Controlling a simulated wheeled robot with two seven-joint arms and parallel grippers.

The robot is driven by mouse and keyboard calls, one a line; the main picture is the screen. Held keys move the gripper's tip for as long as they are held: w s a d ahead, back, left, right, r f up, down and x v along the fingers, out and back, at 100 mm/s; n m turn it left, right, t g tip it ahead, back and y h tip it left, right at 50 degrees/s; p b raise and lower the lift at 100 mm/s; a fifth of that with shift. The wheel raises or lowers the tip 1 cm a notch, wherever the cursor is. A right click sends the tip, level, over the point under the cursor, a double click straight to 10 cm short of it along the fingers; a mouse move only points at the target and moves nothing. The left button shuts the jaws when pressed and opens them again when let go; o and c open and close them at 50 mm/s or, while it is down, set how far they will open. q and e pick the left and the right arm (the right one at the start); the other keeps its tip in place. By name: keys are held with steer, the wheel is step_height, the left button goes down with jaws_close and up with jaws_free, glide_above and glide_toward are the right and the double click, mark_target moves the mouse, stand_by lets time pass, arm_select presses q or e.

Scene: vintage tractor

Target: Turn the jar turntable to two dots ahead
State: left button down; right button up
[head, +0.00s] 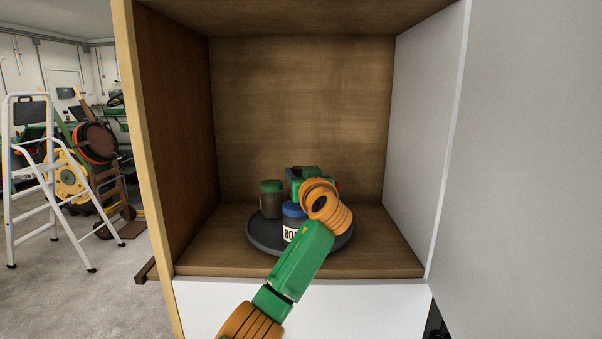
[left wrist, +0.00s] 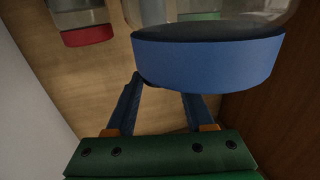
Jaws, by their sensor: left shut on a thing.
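The round dark jar turntable (head: 262,238) lies on the cabinet floor. It bears a green-lidded jar (head: 271,200) at the left and a blue-lidded jar (head: 291,222) with a partly hidden label at the front. A red lid shows behind my wrist and, in the left wrist view, as a red-lidded jar (left wrist: 87,35). My left gripper (head: 296,174) is above and behind the blue-lidded jar. In the left wrist view the blue lid (left wrist: 207,62) covers its fingertips. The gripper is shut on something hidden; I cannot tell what. The dots are not visible. My right gripper is not in view.
The wooden cabinet wall (head: 180,130) closes in the left side, and a pale wall (head: 425,120) the right. A large white panel (head: 540,150) stands farther right. A stepladder (head: 45,180) stands outside at the left. There is free room above the jars.

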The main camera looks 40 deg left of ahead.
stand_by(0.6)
arm_select(q)
steer(key=shift+c, duration=1.4)
jaws_free()
steer(key=shift+w+a+f, duration=0.15)
steer(key=b+v, duration=0.4)
steer(key=v, duration=0.2)
steer(key=shift+d+f+b, duration=0.2)
steer(key=shift+d+b, duration=0.15)
steer(key=shift+b, duration=0.05)
steer(key=shift+s+d+r, duration=0.2)
steer(key=shift+s+d, duration=0.05)
steer(key=shift+s, duration=0.05)
steer(key=shift+a, duration=0.15)
